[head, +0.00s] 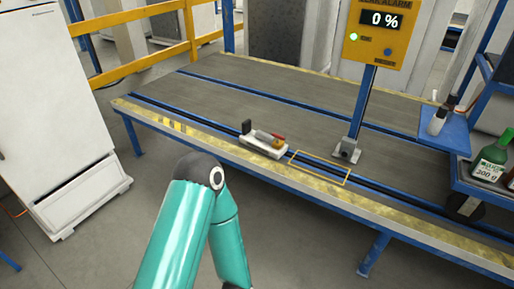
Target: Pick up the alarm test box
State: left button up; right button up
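A small pale box (263,146) lies near the front edge of the grey platform (290,95). It has a dark upright block at its left end and red and orange parts on top. It looks like the alarm test box, but I cannot read a label on it. A yellow rectangle outline (320,178) is marked on the platform's edge just right of it. One of my teal arms rises in the lower middle, in front of the platform. Neither gripper shows, and nothing touches the box.
A yellow alarm panel (377,40) reading 0 % stands on a blue post behind the platform's edge. A blue cart (445,133) with a green bottle (491,158) is at the right. A white cabinet (45,100) and yellow rail (140,52) stand left. Floor lies open at front left.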

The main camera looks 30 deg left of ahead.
aim_at(261, 140)
jog(key=u, duration=0.3)
jog(key=i, duration=0.85)
jog(key=u, duration=1.1)
jog(key=i, duration=1.75)
jog(key=u, duration=0.4)
jog(key=i, duration=0.65)
jog(key=z, duration=0.15)
